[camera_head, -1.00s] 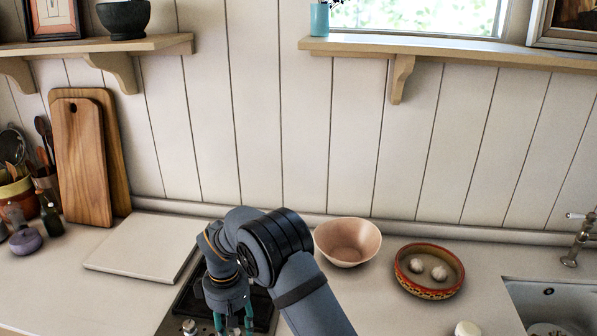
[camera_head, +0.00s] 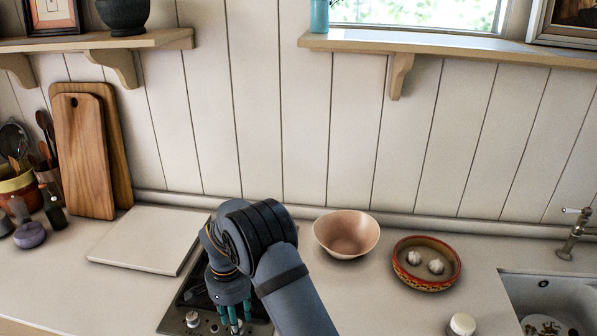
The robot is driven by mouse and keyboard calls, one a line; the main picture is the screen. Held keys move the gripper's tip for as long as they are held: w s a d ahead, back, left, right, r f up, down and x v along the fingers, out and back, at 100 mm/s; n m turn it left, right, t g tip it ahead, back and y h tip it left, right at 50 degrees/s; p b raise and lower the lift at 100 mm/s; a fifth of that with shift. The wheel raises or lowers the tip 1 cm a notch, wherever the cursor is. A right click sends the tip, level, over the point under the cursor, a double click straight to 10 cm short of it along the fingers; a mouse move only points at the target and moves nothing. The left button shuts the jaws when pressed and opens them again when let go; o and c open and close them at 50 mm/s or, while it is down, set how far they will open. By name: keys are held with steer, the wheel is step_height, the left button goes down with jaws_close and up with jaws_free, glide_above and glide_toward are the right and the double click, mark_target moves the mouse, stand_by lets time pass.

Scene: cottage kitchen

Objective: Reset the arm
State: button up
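My arm reaches in from the bottom middle of the head view and bends down over the dark stove top (camera_head: 196,294). My gripper (camera_head: 234,322) points down above the stove's front part, near its knobs. Its teal fingers show at the bottom edge, and their tips are partly cut off. I cannot tell whether the fingers are open or shut, and no held thing shows.
A pink bowl (camera_head: 347,232) and a patterned dish (camera_head: 426,280) with garlic bulbs stand right of my arm. A sink (camera_head: 548,287) is at the far right. A white board (camera_head: 150,239) lies left of the stove. Wooden boards (camera_head: 85,157) lean on the wall.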

steer(key=shift+r+m, duration=0.15)
steer(key=shift+m, duration=0.45)
steer(key=shift+r, duration=0.95)
steer(key=shift+d+r, duration=0.1)
steer(key=shift+r, duration=0.05)
